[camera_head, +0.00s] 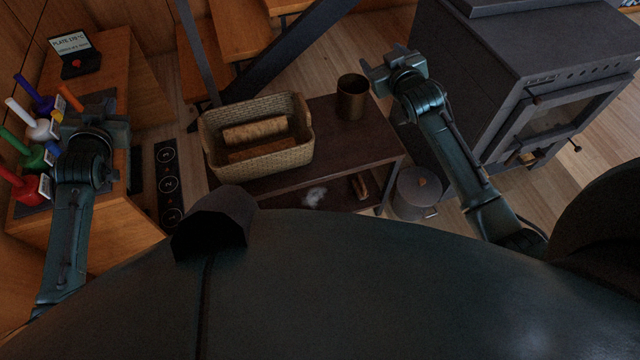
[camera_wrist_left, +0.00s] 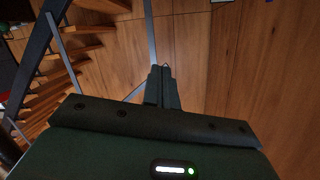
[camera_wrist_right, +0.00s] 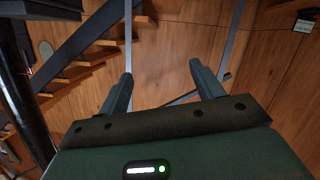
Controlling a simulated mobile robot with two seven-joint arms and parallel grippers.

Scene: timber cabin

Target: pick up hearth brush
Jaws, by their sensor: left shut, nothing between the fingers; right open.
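I cannot make out a hearth brush in any view. My left gripper (camera_head: 97,110) is over the wooden counter at the left, close to several coloured-handled items. In the left wrist view its fingers (camera_wrist_left: 162,72) are together with nothing between them. My right gripper (camera_head: 386,68) is raised near the right end of the low dark table, to the right of a brass-coloured pot. In the right wrist view its fingers (camera_wrist_right: 163,80) are wide apart and empty, facing the wooden wall.
The low dark table (camera_head: 384,142) holds a wicker basket (camera_head: 285,160) with logs and the pot (camera_head: 352,98). A lidded grey bucket (camera_head: 416,192) stands on the floor beside it. A black stove (camera_head: 490,75) is at the right. Coloured-handled items (camera_head: 30,155) crowd the counter (camera_head: 110,50).

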